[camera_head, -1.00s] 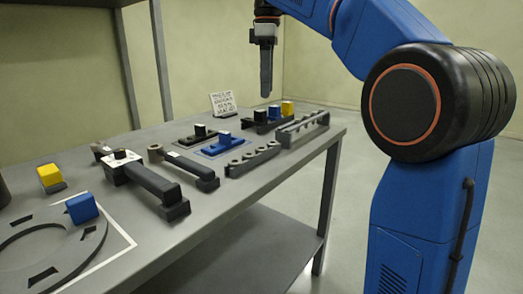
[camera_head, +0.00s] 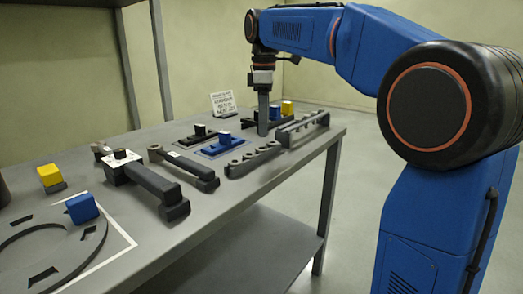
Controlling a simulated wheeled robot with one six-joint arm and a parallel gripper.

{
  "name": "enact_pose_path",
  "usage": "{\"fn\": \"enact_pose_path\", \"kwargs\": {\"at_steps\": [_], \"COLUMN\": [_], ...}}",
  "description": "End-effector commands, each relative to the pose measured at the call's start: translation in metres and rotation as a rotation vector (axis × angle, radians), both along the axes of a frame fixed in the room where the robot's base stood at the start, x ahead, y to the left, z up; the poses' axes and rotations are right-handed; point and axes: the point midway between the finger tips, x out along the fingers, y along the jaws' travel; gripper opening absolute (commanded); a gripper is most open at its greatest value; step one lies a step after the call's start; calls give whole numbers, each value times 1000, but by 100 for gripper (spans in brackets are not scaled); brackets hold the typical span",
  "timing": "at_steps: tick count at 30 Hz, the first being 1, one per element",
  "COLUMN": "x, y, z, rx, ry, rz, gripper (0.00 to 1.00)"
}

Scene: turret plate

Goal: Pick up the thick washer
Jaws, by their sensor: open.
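My gripper (camera_head: 263,130) points straight down over the far right part of the bench, with its fingertips low. The fingers show edge-on as one dark bar. They cover part of a dark holder (camera_head: 250,122) with coloured blocks. The round pieces are too small to tell which is the thick washer. I cannot see whether the fingertips touch anything.
The grey bench (camera_head: 130,240) also holds a ring plate with a blue block (camera_head: 82,208), a yellow block (camera_head: 50,176), dark bar-shaped tools (camera_head: 160,185) and a blue fixture (camera_head: 218,146). A printed card (camera_head: 223,103) stands behind. A post rises at the back left.

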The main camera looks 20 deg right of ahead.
Motion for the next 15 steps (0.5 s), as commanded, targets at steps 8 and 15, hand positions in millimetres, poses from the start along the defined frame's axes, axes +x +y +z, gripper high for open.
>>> {"fn": "enact_pose_path", "kwargs": {"at_steps": [8, 15], "x": [1, 3], "y": [3, 7], "z": [-20, -50], "rx": [0, -1], "ry": [2, 1], "rz": [1, 0], "gripper": [52, 52]}}
